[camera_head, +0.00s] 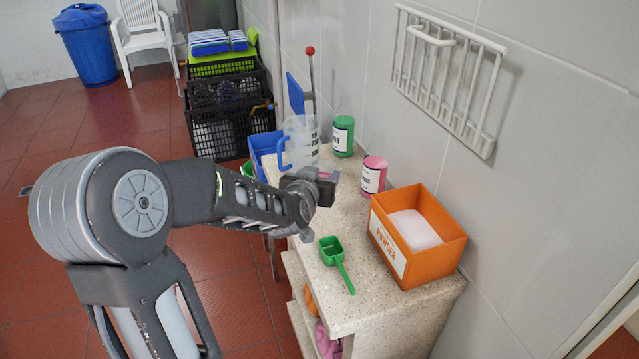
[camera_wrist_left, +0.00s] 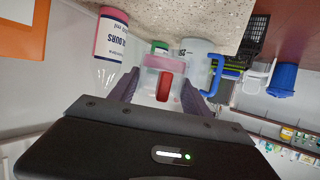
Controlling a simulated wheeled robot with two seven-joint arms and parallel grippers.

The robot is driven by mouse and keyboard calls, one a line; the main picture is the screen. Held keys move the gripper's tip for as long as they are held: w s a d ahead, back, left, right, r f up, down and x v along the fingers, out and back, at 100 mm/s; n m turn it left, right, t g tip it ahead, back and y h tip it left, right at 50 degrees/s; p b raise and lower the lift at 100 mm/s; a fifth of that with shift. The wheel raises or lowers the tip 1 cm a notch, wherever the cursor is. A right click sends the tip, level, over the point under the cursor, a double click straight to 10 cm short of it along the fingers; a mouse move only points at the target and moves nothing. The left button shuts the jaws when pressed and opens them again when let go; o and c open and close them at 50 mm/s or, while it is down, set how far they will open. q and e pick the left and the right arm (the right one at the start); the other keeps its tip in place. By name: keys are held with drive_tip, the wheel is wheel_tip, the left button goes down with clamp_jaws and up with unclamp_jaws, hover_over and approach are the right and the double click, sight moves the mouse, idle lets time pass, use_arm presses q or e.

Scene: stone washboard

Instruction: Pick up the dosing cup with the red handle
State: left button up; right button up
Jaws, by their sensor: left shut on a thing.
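My left gripper (camera_head: 312,190) is over the far left part of the stone counter, near the clear pitcher and the pink jar. In the left wrist view, which is upside down, a red handle (camera_wrist_left: 163,87) sits between the fingers of my left gripper (camera_wrist_left: 161,93). The gripper is shut on it. A pale, see-through shape around the handle looks like the body of the dosing cup (camera_wrist_left: 166,62). My right gripper is not in view.
A green scoop (camera_head: 333,258) lies on the counter (camera_head: 385,310), left of an orange powder box (camera_head: 455,248). A pink jar (camera_head: 373,180), a green jar (camera_head: 343,135) and a clear pitcher (camera_head: 302,145) with a blue handle stand behind. A white rack (camera_head: 450,80) hangs on the wall.

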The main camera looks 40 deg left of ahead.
use_arm(q)
drive_tip(key=shift+r, duration=0.85)
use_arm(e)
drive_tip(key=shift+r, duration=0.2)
